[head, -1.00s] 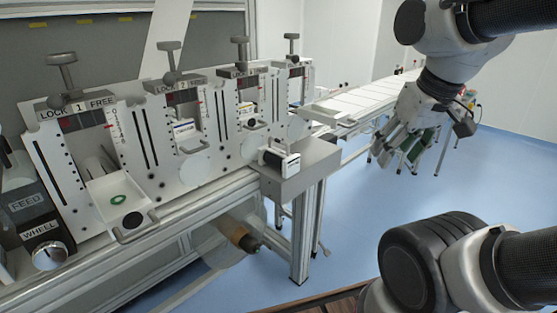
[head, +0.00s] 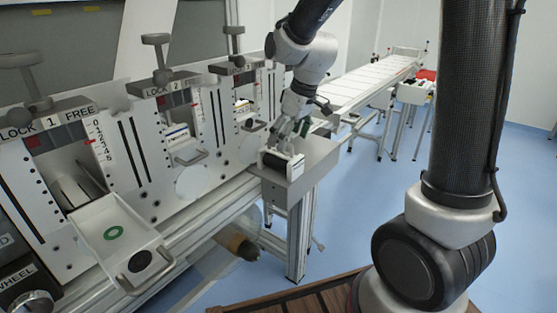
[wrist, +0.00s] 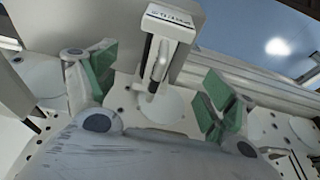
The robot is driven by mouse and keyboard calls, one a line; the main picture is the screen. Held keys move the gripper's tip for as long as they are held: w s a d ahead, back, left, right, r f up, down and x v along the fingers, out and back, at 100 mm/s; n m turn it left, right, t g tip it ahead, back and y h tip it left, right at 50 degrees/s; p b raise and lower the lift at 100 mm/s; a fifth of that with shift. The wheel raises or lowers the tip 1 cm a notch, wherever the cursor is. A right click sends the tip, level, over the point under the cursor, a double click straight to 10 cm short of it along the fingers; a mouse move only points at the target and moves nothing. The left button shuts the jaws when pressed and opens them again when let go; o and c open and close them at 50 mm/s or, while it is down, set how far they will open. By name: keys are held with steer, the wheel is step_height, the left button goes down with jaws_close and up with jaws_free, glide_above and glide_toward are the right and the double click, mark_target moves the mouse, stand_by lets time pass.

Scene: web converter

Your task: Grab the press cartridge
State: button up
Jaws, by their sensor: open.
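The press cartridge (head: 283,165), a small white and black block with a handle, sits on the grey stand (head: 310,160) at the right end of the machine. My gripper (head: 290,132) is just above and behind it in the head view, partly overlapping its top. In the wrist view my gripper (wrist: 155,82) is open, with green finger pads spread wide. The white cartridge (wrist: 170,22) lies ahead at the top, its grey handle (wrist: 160,62) between the fingers and apart from both. Contact with the cartridge body cannot be told.
A row of press units with LOCK/FREE labels (head: 172,85) stands along the left. A white conveyor (head: 350,85) runs to the back.

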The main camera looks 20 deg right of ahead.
mark_target(281, 155)
steer(key=x, duration=0.7)
steer(key=shift+w+a+f, duration=0.25)
steer(key=shift+w, duration=0.15)
steer(key=c, duration=1.5)
steer(key=shift+o, duration=0.2)
steer(key=shift+r, duration=0.1)
